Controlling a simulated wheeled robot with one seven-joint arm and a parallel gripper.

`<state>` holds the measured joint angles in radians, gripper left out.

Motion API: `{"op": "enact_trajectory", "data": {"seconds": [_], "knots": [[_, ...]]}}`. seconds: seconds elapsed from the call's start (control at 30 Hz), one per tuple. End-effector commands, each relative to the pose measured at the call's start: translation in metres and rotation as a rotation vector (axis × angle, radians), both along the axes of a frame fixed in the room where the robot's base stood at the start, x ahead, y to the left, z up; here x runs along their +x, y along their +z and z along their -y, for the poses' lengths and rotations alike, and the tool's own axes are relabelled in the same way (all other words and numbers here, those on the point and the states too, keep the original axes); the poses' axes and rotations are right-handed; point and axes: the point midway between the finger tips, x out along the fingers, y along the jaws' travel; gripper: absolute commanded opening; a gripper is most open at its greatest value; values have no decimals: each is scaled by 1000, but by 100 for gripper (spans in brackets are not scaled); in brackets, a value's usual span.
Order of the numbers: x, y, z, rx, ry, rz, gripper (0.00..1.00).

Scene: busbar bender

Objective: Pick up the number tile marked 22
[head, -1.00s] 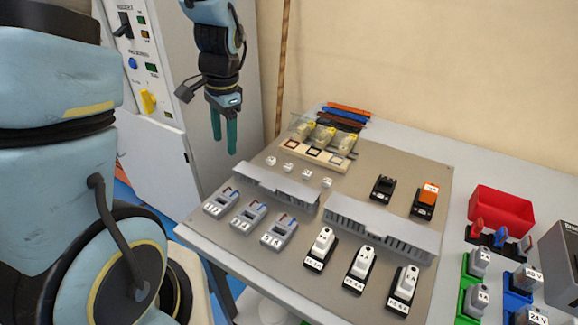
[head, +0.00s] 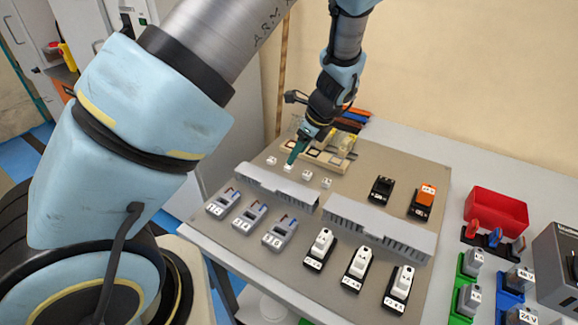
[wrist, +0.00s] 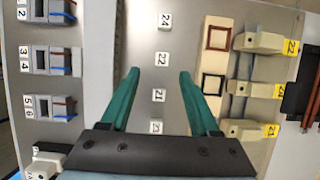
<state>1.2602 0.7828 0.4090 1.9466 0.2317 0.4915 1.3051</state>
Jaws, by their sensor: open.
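The white number tile marked 22 (wrist: 161,60) lies on the grey-brown board, just beyond my fingertips in the wrist view. In the head view it appears to be the second small white tile from the left (head: 288,167), right by my fingertips. My gripper (wrist: 158,73) is open and empty, with its two teal fingers on either side of the tile row. In the head view my gripper (head: 293,158) points down over the row. Tile 24 (wrist: 165,20) lies beyond 22. Tile 21 (wrist: 159,95) lies between the fingers, and tile 23 (wrist: 156,127) is nearer the palm.
Grey terminal blocks (wrist: 50,60) stand to the left in the wrist view. A cream strip with square frames (wrist: 213,85) and yellow-tagged holders (wrist: 255,90) stand to the right. A grey slotted duct (head: 277,184) runs in front of the tiles. A red bin (head: 499,211) is farther right.

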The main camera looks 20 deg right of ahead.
Motion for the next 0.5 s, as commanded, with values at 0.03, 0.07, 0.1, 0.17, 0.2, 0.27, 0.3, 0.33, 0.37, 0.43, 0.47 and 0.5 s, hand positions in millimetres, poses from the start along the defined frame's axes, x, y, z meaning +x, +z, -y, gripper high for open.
{"op": "enact_trajectory", "data": {"seconds": [0.03, 0.07, 0.1, 0.17, 0.2, 0.27, 0.3, 0.33, 0.37, 0.43, 0.47, 0.5], "knots": [[1, -3, -2, 2, 2, 0, 62], [2, -4, -2, 1, 2, -1, 62], [2, -6, -2, 0, 2, 0, 62], [4, -8, -3, 0, 2, 0, 62], [5, -11, -4, 2, 3, -1, 62], [7, -16, -6, 3, 2, -1, 62], [9, -20, -7, 3, 2, -1, 62], [11, -24, -7, 4, 4, -2, 62], [13, -27, -8, 3, 3, -1, 62], [15, -36, -9, 3, 3, -1, 62], [16, -39, -10, 2, 3, -2, 62], [18, -44, -11, 2, 2, -1, 62]]}}
